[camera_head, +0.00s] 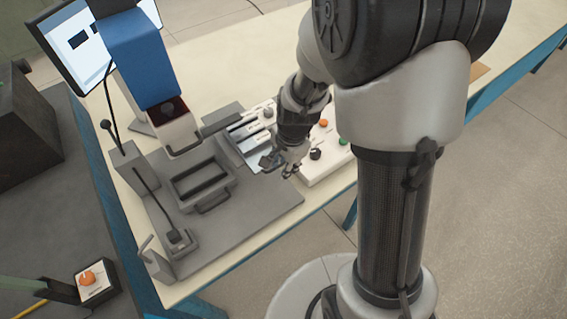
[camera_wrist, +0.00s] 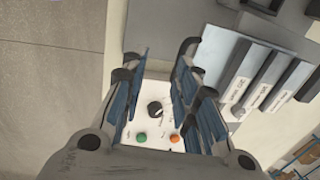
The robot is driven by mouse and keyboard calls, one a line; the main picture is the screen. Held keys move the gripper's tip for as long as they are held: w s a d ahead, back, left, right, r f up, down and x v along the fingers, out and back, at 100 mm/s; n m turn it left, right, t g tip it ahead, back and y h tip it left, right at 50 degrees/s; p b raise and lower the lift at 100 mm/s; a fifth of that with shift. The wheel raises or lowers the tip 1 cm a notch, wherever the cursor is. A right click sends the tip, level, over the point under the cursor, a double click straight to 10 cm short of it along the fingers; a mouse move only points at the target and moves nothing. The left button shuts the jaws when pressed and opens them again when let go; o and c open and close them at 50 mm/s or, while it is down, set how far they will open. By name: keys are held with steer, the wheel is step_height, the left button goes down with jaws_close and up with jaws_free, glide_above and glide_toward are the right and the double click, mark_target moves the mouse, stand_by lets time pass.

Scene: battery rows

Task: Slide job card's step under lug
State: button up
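My gripper (camera_head: 283,166) is open and empty above the worktable, between the grey fixture and the white control panel. In the wrist view my gripper (camera_wrist: 162,58) has its blue-padded fingers apart, with nothing between them. A grey holder with several labelled slanted bars (camera_wrist: 258,80) lies to the right of the fingers, on or beside a pale plate (camera_wrist: 214,57). These bars (camera_head: 245,128) also show partly behind the gripper in the head view. The bar labels are too small to read. I cannot tell which piece is the job card or the lug.
The white control panel (camera_head: 330,158) has a black knob, an orange button and a green button. A grey fixture with a handled tray (camera_head: 205,183) and a blue-headed press (camera_head: 137,52) stand left. A monitor (camera_head: 75,45) is behind. The tabletop (camera_head: 235,65) is clear at the back.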

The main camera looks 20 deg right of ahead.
step_height(320, 180, up, 17)
steer(key=s+d+p, duration=0.1)
steer(key=s+p, duration=0.1)
steer(key=p, duration=1.2)
steer(key=shift+s, duration=0.4)
stand_by(0.3)
step_height(320, 180, up, 12)
steer(key=s, duration=0.2)
steer(key=shift+d+f, duration=0.15)
steer(key=shift+d, duration=0.2)
